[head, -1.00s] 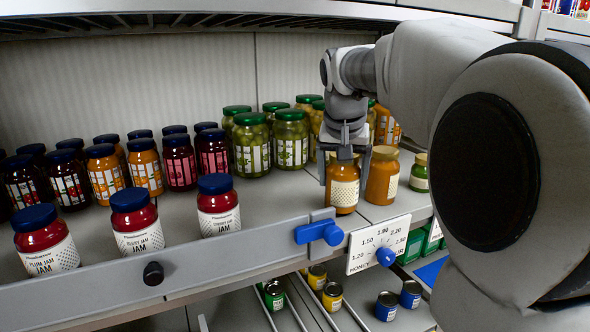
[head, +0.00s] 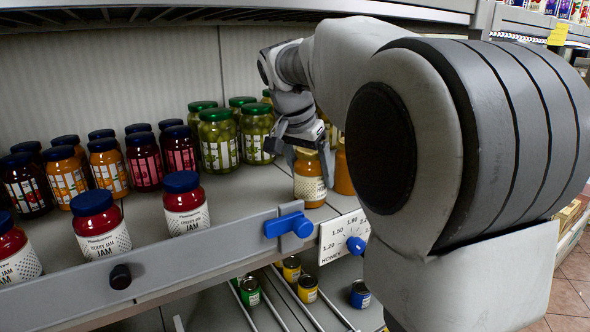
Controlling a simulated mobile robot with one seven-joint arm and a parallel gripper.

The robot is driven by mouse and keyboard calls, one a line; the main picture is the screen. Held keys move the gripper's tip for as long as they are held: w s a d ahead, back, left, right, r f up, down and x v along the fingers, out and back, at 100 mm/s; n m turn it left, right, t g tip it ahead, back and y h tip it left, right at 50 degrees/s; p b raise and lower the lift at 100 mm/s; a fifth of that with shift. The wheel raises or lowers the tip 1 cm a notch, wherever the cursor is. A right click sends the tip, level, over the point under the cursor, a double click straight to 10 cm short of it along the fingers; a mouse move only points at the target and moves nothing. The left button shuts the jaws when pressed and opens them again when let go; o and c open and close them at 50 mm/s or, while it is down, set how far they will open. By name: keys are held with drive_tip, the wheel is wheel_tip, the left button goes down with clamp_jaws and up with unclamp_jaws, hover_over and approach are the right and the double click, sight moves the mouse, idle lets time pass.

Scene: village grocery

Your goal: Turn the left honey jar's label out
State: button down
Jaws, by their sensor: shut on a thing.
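The left honey jar (head: 309,184) stands upright at the front of the shelf, amber with a gold lid. A pale, patterned label shows on the side facing the camera. My gripper (head: 308,158) points down over this jar, shut on it around the lid and upper part; the arm partly hides the fingers. The right honey jar (head: 343,178) stands close beside it on the right, partly hidden by my arm. A honey price plate (head: 339,238) with a blue knob is on the shelf edge below the jars.
A blue latch (head: 289,225) sits on the front rail. Jam jars (head: 185,205) stand at the front left with labels outward. Green-lidded pickle jars (head: 217,140) stand close behind and left of my gripper. Bare shelf lies left of the honey jar. Small cans (head: 291,268) stand below.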

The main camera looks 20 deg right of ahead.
unclamp_jaws()
